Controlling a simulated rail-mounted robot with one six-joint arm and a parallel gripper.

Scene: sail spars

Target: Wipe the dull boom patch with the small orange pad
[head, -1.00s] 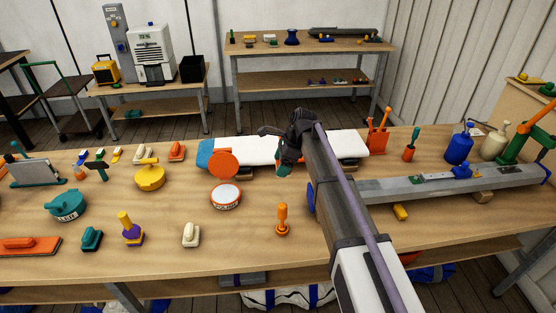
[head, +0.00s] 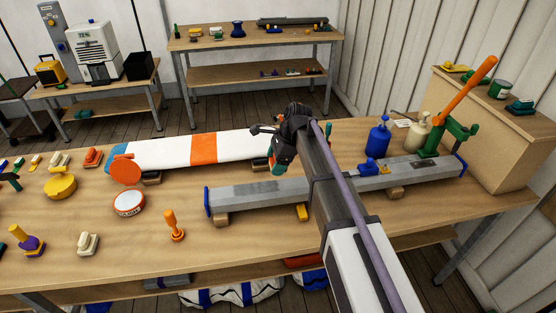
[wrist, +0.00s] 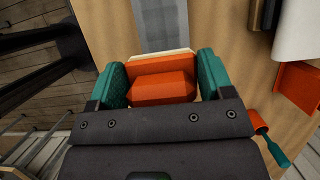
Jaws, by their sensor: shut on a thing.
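My gripper (head: 277,170) hangs over the bench near the back edge of the grey boom (head: 320,187). In the wrist view my teal fingers (wrist: 161,82) are shut on the small orange pad (wrist: 160,88), one on each side, with a pale edge showing at its far side. In the head view the pad is hidden by the gripper. A darker patch (head: 265,189) shows on the boom's top, left of my arm. A grey strip (wrist: 160,25) lies ahead of the pad in the wrist view. I cannot tell contact.
A white spar (head: 165,154) with an orange band lies behind the boom. A blue fitting (head: 374,167) stands on the boom, with a blue bottle (head: 378,138) and a green clamp (head: 455,135) to the right. An orange-handled tool (head: 172,226) stands in front.

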